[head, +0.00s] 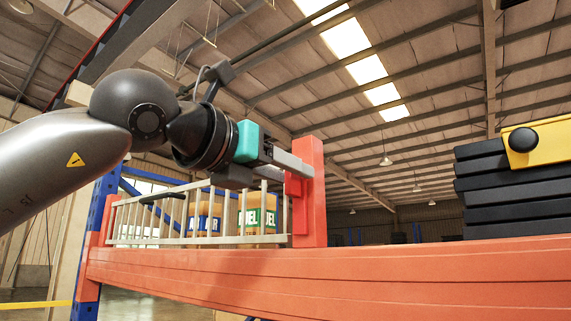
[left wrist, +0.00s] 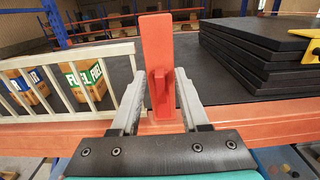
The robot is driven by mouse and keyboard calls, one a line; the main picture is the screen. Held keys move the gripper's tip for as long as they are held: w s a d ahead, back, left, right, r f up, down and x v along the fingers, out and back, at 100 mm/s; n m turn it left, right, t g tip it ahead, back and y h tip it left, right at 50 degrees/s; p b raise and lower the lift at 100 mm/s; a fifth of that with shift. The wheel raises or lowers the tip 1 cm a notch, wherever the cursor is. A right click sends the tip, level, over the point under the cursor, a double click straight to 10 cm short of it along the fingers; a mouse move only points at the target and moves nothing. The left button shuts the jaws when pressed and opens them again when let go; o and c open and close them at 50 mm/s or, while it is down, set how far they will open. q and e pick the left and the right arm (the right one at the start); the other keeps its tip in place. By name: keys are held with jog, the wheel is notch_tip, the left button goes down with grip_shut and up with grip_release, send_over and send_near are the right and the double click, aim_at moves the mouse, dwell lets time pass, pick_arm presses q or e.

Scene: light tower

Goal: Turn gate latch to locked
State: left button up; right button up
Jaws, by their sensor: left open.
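A pale barred gate (head: 190,239) stands on the orange beam at the left and reaches the orange post (head: 313,200). It also shows at the left of the left wrist view (left wrist: 119,50). A small orange latch tab (left wrist: 159,92) sits on the near face of the post, pointing upright. My left gripper (head: 292,164) is at the post. In the left wrist view its two grey fingers (left wrist: 157,78) are open, one on each side of the latch tab. Whether either finger touches it I cannot tell. My right gripper is not in view.
The long orange beam (head: 350,280) runs across below the gripper. Behind the gate stand boxes marked FUEL (head: 259,216) and AIR (head: 203,219). A stack of black slabs (head: 510,190) with a yellow part (head: 552,140) on it lies at the right. A blue upright (head: 98,210) is at the left.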

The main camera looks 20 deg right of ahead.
pick_arm(q)
grip_shut()
dwell(0.3)
dwell(1.1)
